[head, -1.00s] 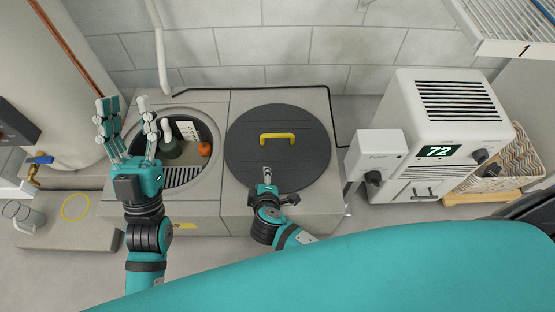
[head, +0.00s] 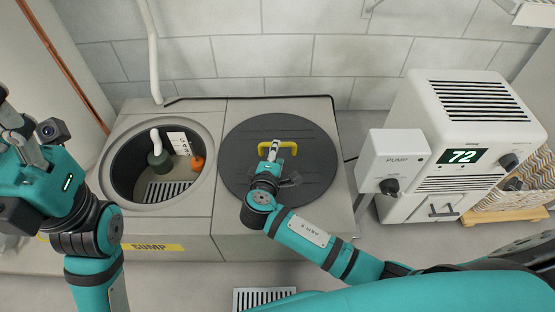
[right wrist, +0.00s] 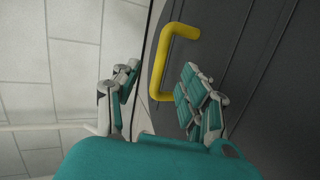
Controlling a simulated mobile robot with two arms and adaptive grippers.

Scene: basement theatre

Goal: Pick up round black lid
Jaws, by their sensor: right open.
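The round black lid (head: 310,175) lies flat on the right side of the grey sump housing. Its yellow handle (head: 292,148) stands up from the lid's middle. My right gripper (head: 275,148) is over the lid at the handle's left part. In the right wrist view, the open fingers of my right gripper (right wrist: 159,80) stand on either side of the yellow handle (right wrist: 172,60), and I see no clear grip on it. The black lid (right wrist: 240,50) fills the right of that view. My left gripper (head: 15,135) is at the left edge, partly cut off.
The open sump pit (head: 120,175) left of the lid holds a dark green pump (head: 160,163) and an orange float (head: 197,162). A white pump box (head: 392,160) and dehumidifier (head: 465,150) stand to the right. A block wall (head: 290,60) is behind.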

